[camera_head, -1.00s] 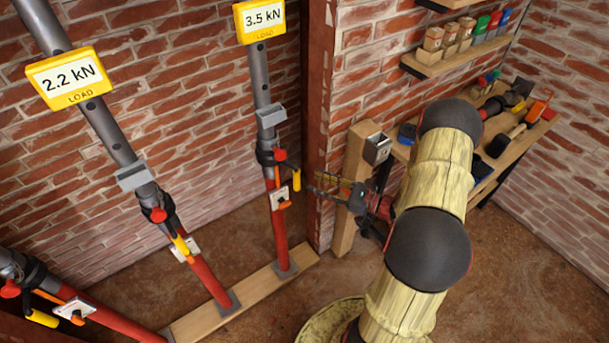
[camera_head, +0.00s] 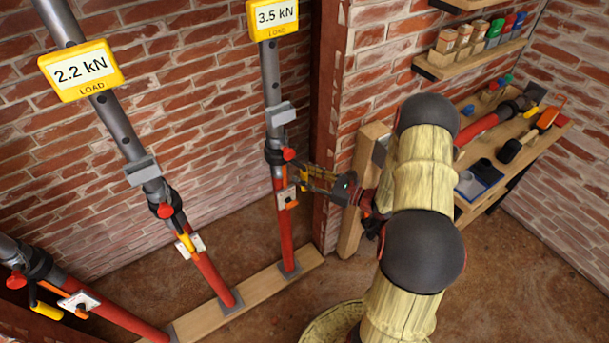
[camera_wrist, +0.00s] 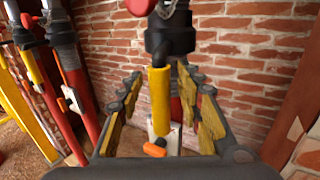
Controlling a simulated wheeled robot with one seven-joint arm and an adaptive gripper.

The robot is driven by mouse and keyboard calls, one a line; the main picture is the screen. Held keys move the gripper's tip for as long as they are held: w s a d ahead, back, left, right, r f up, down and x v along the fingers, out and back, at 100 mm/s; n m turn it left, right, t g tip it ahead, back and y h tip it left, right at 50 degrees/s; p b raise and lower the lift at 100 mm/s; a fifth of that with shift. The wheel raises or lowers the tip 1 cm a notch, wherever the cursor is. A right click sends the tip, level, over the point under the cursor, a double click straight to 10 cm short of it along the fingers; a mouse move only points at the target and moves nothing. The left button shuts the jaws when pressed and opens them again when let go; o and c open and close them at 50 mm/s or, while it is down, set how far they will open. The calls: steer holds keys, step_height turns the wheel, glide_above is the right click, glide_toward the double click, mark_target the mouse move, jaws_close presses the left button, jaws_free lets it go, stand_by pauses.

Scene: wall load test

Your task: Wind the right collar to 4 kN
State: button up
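The right prop (camera_head: 281,220) is a grey tube over a red one, and its yellow display (camera_head: 275,17) reads 3.5 kN. Its black collar (camera_head: 274,157) has a red knob (camera_head: 289,154) and a yellow handle. The handle (camera_wrist: 159,95) hangs down in the wrist view, below the collar (camera_wrist: 168,40). In the head view my gripper hides it. My gripper (camera_head: 306,180) is at the right prop, just below the collar. In the wrist view my gripper (camera_wrist: 161,80) is open, its yellow-padded fingers apart on either side of the handle. Contact cannot be seen.
The middle prop's display (camera_head: 81,69) reads 2.2 kN. Another prop (camera_head: 110,308) leans at lower left. The props stand on a wooden sole plate (camera_head: 255,292). A wooden post (camera_head: 352,222) stands just right of my gripper. A tool bench (camera_head: 515,150) is at the right.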

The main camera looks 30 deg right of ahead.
steer(key=shift+c, duration=1.2)
jaws_close()
